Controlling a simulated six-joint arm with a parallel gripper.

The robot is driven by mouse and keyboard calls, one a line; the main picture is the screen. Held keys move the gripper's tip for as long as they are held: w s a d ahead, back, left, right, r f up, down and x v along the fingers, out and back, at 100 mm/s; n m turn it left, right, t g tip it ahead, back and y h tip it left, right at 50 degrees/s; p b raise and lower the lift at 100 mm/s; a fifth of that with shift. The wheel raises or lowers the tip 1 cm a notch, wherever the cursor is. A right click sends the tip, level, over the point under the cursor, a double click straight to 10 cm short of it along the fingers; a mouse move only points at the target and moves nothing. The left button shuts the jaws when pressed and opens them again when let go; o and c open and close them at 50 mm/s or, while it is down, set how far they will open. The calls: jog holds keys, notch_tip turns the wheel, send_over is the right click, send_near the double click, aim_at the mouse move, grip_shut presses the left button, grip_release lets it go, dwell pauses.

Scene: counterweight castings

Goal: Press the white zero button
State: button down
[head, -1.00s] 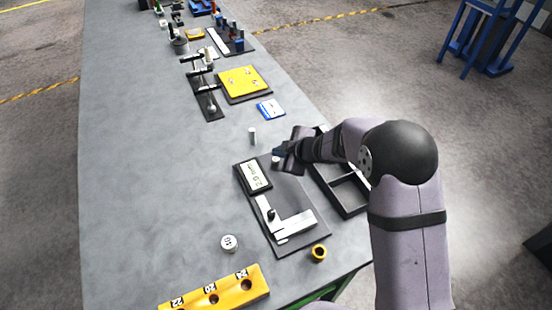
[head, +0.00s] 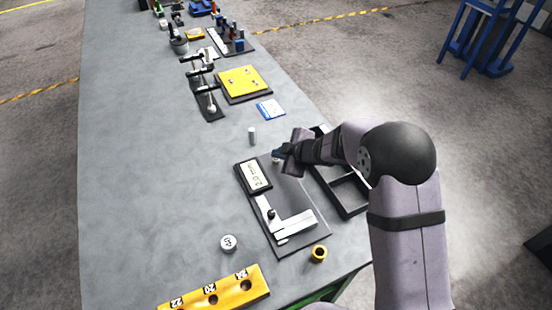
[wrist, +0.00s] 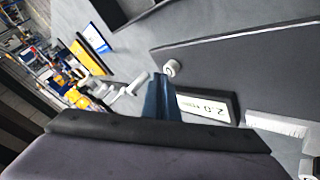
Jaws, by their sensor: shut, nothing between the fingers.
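The white zero button (wrist: 171,68) is a short round knob on the dark gauge board (wrist: 235,60). In the head view the button (head: 276,160) shows small, partly covered by my gripper (head: 280,153). My gripper's teal fingers (wrist: 159,80) are shut and empty. Their tips are right beside the button in the wrist view; I cannot tell whether they touch it. The display (head: 255,177) on the board reads about 2.0 mm, and it also shows in the wrist view (wrist: 207,106).
A grey cylinder (head: 252,136) stands on the table near the board. A black divided tray (head: 347,190) lies right of the board, under my arm. A blue-white card (head: 270,110) and yellow plate (head: 243,83) lie beyond. The table's left side is clear.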

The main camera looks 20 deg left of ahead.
jog(key=shift+f+b, duration=0.3)
jog(key=shift+f, duration=0.25)
dwell(0.6)
jog(key=shift+r, duration=0.1)
jog(key=shift+r+p, duration=0.85)
jog(key=shift+p, duration=0.2)
notch_tip(320, 180, up, 5)
jog(key=p, duration=0.5)
dwell(0.6)
